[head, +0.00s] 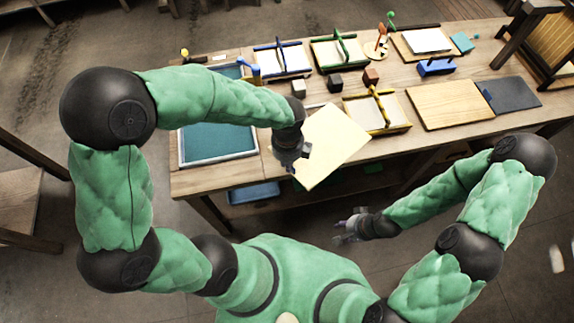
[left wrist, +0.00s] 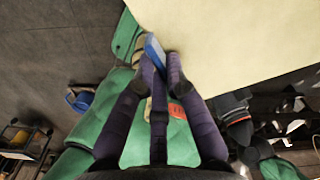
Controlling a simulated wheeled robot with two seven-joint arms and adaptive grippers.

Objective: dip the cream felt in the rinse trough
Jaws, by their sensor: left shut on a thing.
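The cream felt (head: 335,148) is a flat pale sheet, tilted in the picture, over the front edge of the bench. My left gripper (head: 292,160) is at its left edge, shut on it. In the left wrist view the felt (left wrist: 230,40) fills the upper right, and a blue piece (left wrist: 154,52) sits between the fingertips (left wrist: 160,68). A teal-filled tray (head: 254,152), which looks like the trough, lies just left of the felt, partly behind my left arm. The felt is beside it, not in it. My right gripper (head: 347,232) is empty with fingers apart, in front of the bench.
Frames with blue (head: 283,60), green (head: 339,50) and yellow (head: 378,110) handles stand on the bench. Small blocks (head: 335,83) lie between them. A bare wooden board (head: 450,103) and a dark slab (head: 513,94) are at the right. A blue bin (head: 254,193) is below.

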